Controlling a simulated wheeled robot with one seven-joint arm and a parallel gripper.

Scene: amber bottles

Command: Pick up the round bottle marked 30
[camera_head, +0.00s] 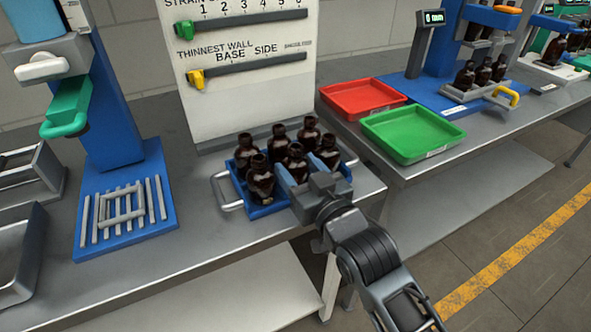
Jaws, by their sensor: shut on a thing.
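Several dark amber bottles stand close together in a blue tray (230,178) with metal handles on the near bench. My gripper (289,172) reaches in from the lower right and is shut on an amber bottle (295,155) in the front row, between its blue fingers. A front left bottle (261,183) stands just left of the fingers, and another bottle (328,152) stands behind the gripper on the right. The held bottle's lower part is hidden by the gripper. No number can be read on any bottle, so I cannot tell which is marked 30.
A white gauge board (240,90) stands behind the tray. A blue press (110,140) with a slatted base is at left. A red tray (362,98) and a green tray (412,134) lie on the right bench. More bottles (465,75) stand beyond.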

